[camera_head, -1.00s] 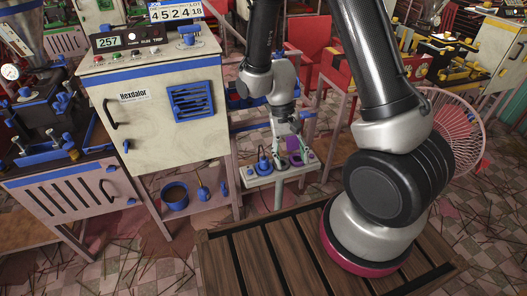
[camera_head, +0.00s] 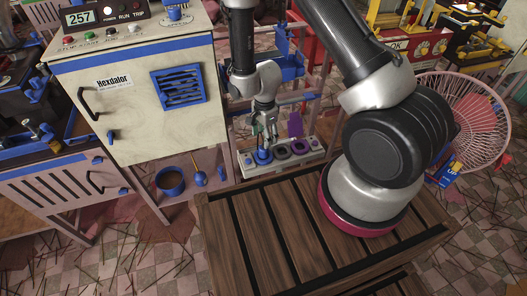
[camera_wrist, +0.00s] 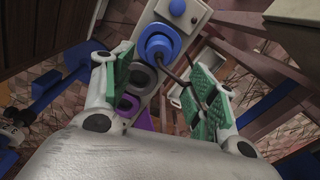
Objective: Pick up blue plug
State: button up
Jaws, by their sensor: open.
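The blue plug (camera_head: 262,156) sits at the left part of a pale narrow board (camera_head: 313,155) with round dark sockets. In the wrist view the blue plug (camera_wrist: 160,43) shows as a round blue cap with a dark lead or rod running from it. My gripper (camera_head: 264,130) is above the plug with its fingers pointing down. In the wrist view my gripper (camera_wrist: 166,75) has its green-padded fingers spread wide. The plug lies ahead between them, and no contact shows. The gripper hides part of the plug in the head view.
A purple upright piece (camera_head: 296,125) stands at the board, close to the right of my gripper. The cream Hexdalor cabinet (camera_head: 140,125) is to the left. A slatted wooden platform (camera_head: 290,235) is in front, and a pink fan (camera_head: 470,120) stands at right.

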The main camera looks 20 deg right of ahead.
aim_at(264, 153)
notch_tip(264, 153, down, 7)
jog(key=shift+s+f, duration=0.15)
jog(key=shift+f, duration=0.05)
jog(key=c, duration=1.1)
